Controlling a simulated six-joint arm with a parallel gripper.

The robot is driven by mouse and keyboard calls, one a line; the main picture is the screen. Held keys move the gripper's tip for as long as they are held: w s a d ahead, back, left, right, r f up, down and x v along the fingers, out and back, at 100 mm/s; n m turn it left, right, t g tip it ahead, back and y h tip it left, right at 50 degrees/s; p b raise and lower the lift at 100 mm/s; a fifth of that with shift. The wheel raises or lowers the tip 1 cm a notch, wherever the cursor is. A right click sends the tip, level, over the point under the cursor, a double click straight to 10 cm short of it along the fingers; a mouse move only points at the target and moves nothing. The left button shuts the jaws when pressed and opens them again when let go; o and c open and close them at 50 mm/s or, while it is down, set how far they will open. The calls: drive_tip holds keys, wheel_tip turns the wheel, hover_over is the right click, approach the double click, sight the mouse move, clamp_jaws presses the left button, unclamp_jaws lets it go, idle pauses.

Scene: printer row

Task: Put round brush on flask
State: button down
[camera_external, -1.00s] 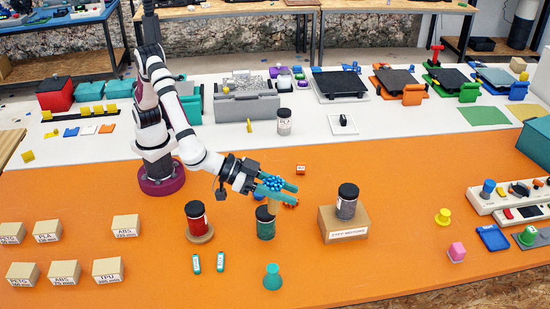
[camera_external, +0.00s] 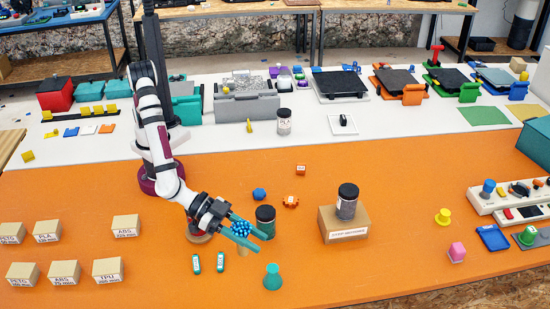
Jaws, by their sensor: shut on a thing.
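The round brush (camera_external: 240,228) has a blue knobbly head and a tan handle below it. My gripper (camera_external: 245,237), with teal fingers, is shut on the brush and holds it roughly upright, head up. The flask (camera_external: 272,278) is a small teal cone-shaped vessel standing on the orange table near the front. My gripper is behind the flask and to its left in the picture, apart from it. The exact height of the brush above the table is hard to tell.
A black-lidded green jar (camera_external: 265,222) stands close to the right of my fingers. Two small green-and-white tubes (camera_external: 208,262) lie left of the flask. A jar on a cardboard box (camera_external: 343,224) stands to the right.

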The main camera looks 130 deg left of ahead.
drive_tip(key=w+a+f, duration=0.4)
drive_tip(key=a+f, duration=0.1)
drive_tip(key=f, duration=0.3)
drive_tip(key=shift+w+a+f, duration=0.2)
drive_tip(key=shift+w+a, duration=0.15)
drive_tip(key=shift+a, duration=0.05)
drive_tip(key=shift+f, duration=0.1)
drive_tip(key=c, duration=0.6)
unclamp_jaws()
drive_tip(key=shift+o, duration=0.2)
drive_tip(key=v, duration=1.2)
drive_tip(key=shift+r, duration=0.3)
